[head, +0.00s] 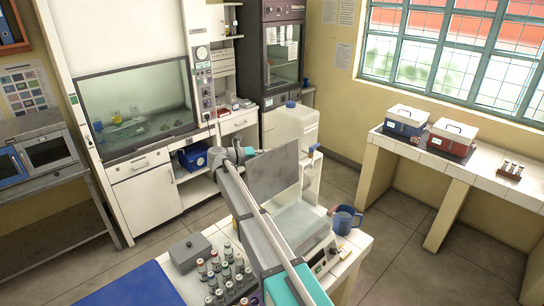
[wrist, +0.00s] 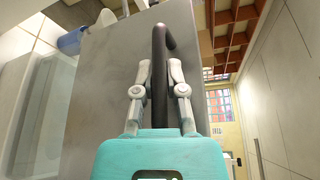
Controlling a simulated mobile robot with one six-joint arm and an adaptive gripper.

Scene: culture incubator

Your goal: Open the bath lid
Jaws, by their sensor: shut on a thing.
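The bath lid (head: 273,172) is a grey metal panel standing steeply up over the back-left side of the water bath (head: 299,222). The bath's open top and pale basin show below it. In the wrist view the lid (wrist: 105,85) fills the middle, with the bath (wrist: 45,115) to its left. My gripper (wrist: 158,72) is shut on the lid's dark bar handle (wrist: 160,45), a finger on each side. In the head view my gripper (head: 246,153) is at the lid's left face; the handle is hidden there.
A blue mug (head: 346,219) stands right of the bath. A grey box (head: 190,251) and a rack of several capped vials (head: 225,275) are left of my arm, beside a blue mat (head: 135,287). A white container (head: 292,128) stands behind the lid. Floor on the right is clear.

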